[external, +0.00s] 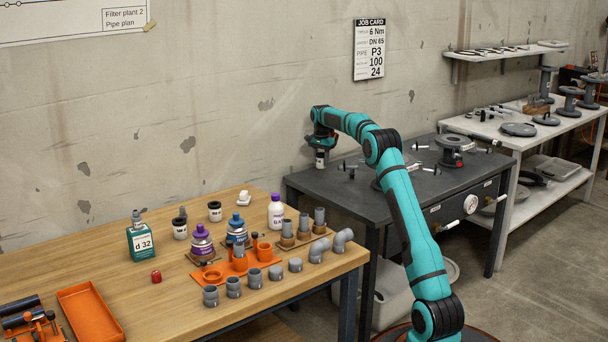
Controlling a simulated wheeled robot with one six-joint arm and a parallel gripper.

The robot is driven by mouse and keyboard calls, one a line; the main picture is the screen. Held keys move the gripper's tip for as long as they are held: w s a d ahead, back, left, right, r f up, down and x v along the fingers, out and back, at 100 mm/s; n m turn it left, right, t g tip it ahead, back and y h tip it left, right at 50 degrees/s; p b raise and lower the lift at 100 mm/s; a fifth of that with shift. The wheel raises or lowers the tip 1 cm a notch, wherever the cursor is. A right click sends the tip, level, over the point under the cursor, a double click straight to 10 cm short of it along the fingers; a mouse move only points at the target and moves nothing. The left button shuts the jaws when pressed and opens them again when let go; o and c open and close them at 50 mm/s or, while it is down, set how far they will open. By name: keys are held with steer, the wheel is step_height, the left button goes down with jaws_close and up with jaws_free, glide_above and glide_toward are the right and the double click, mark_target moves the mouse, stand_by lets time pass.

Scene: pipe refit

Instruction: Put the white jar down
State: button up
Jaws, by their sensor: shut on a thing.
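My gripper (321,151) points down at the far left of the dark workbench (340,205), beside the concrete wall. It is shut on a small white jar (320,161) with a dark label. The jar is upright, and its top is hidden by the gripper. Its bottom appears close to the bench's back left edge; I cannot tell whether it touches the bench top. Two similar white jars with dark bands stand on the wooden table, one near the back (215,211) and one further left (180,229).
The wooden table (110,258) holds purple and blue-capped bottles, grey pipe fittings (233,287) and an orange tray (90,313). The bench's front left is clear.

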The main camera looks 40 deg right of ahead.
mark_target(321, 165)
steer(key=shift+f, duration=1.6)
steer(key=shift+f, duration=0.1)
steer(key=o, duration=1)
step_height(321, 165, up, 12)
steer(key=shift+r, duration=0.1)
